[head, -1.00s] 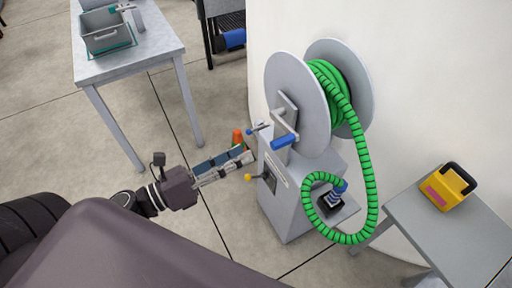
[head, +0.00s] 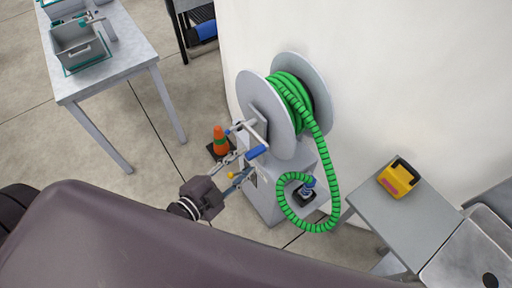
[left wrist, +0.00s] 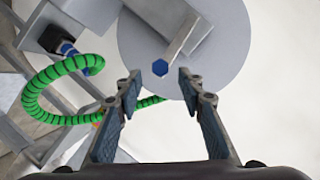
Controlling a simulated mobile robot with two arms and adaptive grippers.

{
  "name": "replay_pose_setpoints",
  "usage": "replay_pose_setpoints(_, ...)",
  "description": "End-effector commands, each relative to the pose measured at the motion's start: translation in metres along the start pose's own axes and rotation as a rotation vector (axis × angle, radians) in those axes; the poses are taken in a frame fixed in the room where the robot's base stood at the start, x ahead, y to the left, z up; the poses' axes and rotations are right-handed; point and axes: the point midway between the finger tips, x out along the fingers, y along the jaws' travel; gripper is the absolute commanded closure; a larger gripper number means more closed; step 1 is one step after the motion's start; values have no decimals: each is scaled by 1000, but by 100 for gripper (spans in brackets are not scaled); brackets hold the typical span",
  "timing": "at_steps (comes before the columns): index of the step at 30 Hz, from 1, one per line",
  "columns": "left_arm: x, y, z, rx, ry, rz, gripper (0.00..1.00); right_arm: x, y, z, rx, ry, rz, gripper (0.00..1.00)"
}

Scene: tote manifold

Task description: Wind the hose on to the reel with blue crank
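The grey reel (head: 316,95) stands on a grey cabinet with green hose (head: 289,93) wound on its drum. The hose's free length hangs in a loop and ends at a blue fitting (head: 308,182) low on the cabinet. The blue crank handle (head: 257,152) sits on the reel's near side. My left gripper (head: 238,165) is just short of it, below and left. In the left wrist view the handle (left wrist: 160,68) shows end-on, between and just beyond the open, empty fingertips (left wrist: 158,80). My right gripper is not in view.
A yellow-knobbed lever (head: 231,175) sits on the cabinet close to my left gripper. A table with a grey bin (head: 80,50) is at left; a table with a yellow box (head: 398,178) is at right.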

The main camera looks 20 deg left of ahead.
Motion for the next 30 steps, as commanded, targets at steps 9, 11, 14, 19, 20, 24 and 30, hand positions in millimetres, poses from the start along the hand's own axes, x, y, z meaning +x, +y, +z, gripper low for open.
replay_pose_setpoints(9, 45, -2, -2, 1, 2, -3, 64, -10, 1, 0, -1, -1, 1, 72)
replay_pose_setpoints(11, 51, -2, -2, 3, 2, -3, 64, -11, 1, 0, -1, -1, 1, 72)
replay_pose_setpoints(14, 59, -2, -1, 4, 2, -3, 64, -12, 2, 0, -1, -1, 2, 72)
replay_pose_setpoints(19, 64, -1, -1, 3, 1, -2, 64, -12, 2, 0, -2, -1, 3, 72)
replay_pose_setpoints(20, 64, -1, -1, 3, 1, -1, 64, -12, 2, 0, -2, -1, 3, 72)
replay_pose_setpoints(24, 64, -1, -1, 4, 1, -2, 64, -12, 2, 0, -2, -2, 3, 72)
replay_pose_setpoints(30, 63, -1, -1, 4, 1, -2, 83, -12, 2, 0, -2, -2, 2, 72)
